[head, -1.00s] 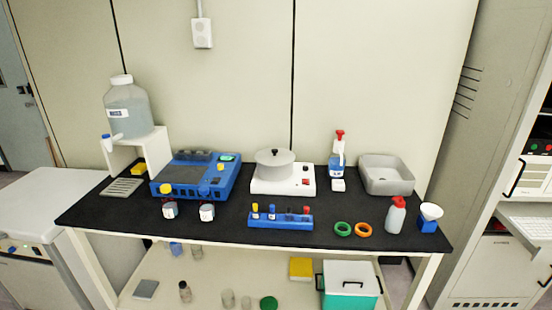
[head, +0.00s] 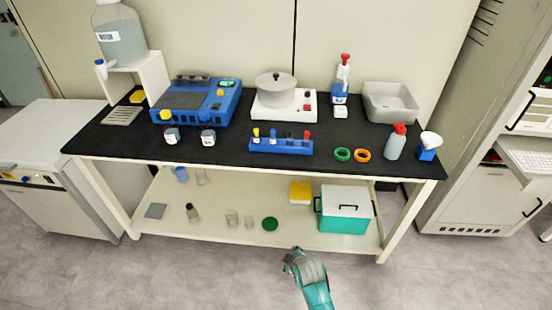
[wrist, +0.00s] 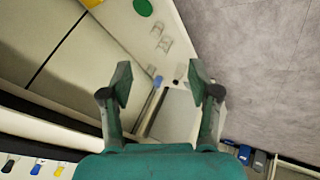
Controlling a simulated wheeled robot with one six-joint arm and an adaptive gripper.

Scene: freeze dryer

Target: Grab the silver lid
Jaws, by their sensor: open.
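The silver lid (head: 274,79) with a dark knob sits on a round grey pot (head: 276,93), which stands on a white hot plate (head: 283,107) at the middle back of the bench. My gripper (head: 297,258) is low in front of the bench, below the worktop and well apart from the lid. In the wrist view my gripper (wrist: 161,84) is open, with nothing between its fingers. The lid does not show in the wrist view.
The black worktop (head: 230,149) holds a blue tube rack (head: 281,147) in front of the hot plate, a blue instrument (head: 195,101) to its left and a grey basin (head: 390,101) to its right. The lower shelf (head: 170,208) holds a teal cooler (head: 345,206). Floor in front is clear.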

